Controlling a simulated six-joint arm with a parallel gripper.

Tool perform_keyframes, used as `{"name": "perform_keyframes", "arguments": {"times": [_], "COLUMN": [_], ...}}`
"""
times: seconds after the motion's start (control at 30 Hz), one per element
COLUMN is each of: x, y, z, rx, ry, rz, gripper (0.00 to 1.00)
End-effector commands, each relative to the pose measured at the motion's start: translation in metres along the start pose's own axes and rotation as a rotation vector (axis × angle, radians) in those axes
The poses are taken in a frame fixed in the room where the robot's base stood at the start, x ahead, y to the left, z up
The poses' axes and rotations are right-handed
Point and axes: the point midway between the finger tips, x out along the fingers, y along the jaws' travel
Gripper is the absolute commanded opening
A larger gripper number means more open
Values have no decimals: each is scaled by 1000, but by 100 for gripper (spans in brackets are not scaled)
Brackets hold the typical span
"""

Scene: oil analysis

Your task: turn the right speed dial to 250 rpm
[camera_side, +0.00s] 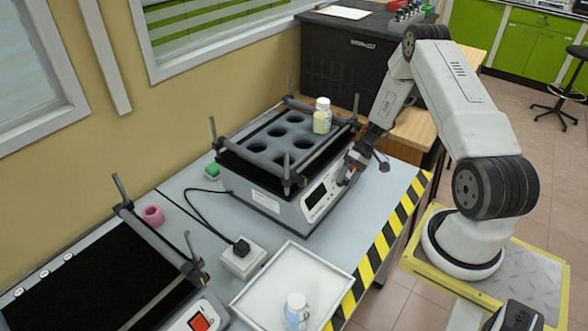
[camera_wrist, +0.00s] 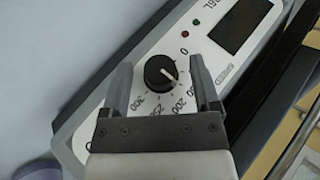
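The black round speed dial (camera_wrist: 160,72) is on the white front panel (camera_wrist: 92,134) of the shaker, with printed numbers around it. Its light pointer line points to the lower right, short of the 200 mark; the exact reading is hard to tell. My gripper (camera_wrist: 161,65) is open, with one finger on each side of the dial and gaps showing between fingers and dial. In the side view, my gripper (camera_side: 347,174) is at the right end of the front of the shaker (camera_side: 265,203), and the dial is hidden or too small there.
A dark display (camera_wrist: 235,25) and small lights sit beside the dial. A bottle (camera_side: 322,116) stands in the shaker's rack. A white tray (camera_side: 262,290) with another bottle (camera_side: 296,312) is in front.

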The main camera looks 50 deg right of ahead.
Motion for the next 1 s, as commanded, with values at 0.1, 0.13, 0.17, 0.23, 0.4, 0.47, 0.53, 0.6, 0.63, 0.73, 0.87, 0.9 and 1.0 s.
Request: {"name": "perform_keyframes", "arguments": {"times": [0.1,0.13,0.17,0.23,0.4,0.47,0.53,0.6,0.63,0.73,0.87,0.9,1.0], "x": [0,0,-1,-3,-17,-24,-33,-42,-46,-59,-71,-73,-77], "y": [0,0,0,0,0,0,0,0,0,0,0,0,0], "z": [0,0,0,0,-1,-1,0,-1,0,0,0,0,0], "rx": [1,1,1,0,-1,0,1,0,-1,0,0,0,0], "ry": [0,0,0,1,3,3,3,4,3,3,2,1,0], "rz": [0,0,1,1,1,2,1,2,2,2,2,1,0], "gripper": [79,79,79,79,79,79,79,79,79,79,79,79,79]}}
